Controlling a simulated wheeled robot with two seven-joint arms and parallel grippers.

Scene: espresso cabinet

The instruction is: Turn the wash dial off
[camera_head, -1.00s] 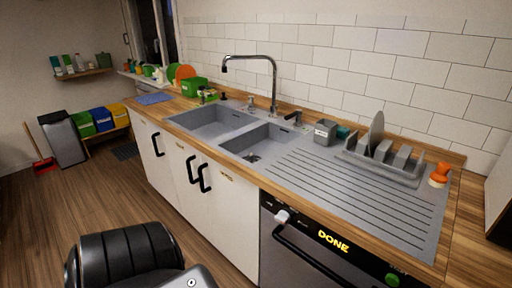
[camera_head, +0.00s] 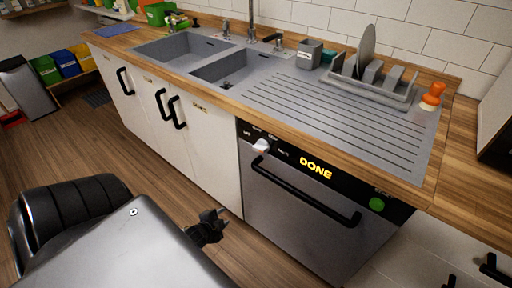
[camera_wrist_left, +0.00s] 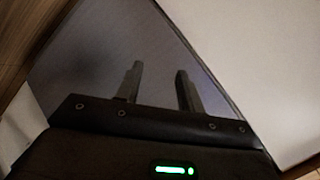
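The wash dial (camera_head: 261,146) is a small white knob at the left end of the dishwasher's black control strip, with small white labels around it. The dishwasher (camera_head: 290,205) shows "DONE" in yellow letters (camera_head: 315,168). Which label the dial points at is too small to tell. My left gripper (camera_head: 210,226) is below and left of the dial, in front of the lower cabinet edge, apart from the dial. In the left wrist view its two fingers (camera_wrist_left: 158,85) stand apart with nothing between them. The dial is not in the wrist view.
A black bar handle (camera_head: 305,195) crosses the dishwasher door below the dial. A green button (camera_head: 376,204) is at the strip's right end. The wooden counter edge (camera_head: 215,103) runs above. Dark handle-like shapes (camera_head: 493,268) show at bottom right.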

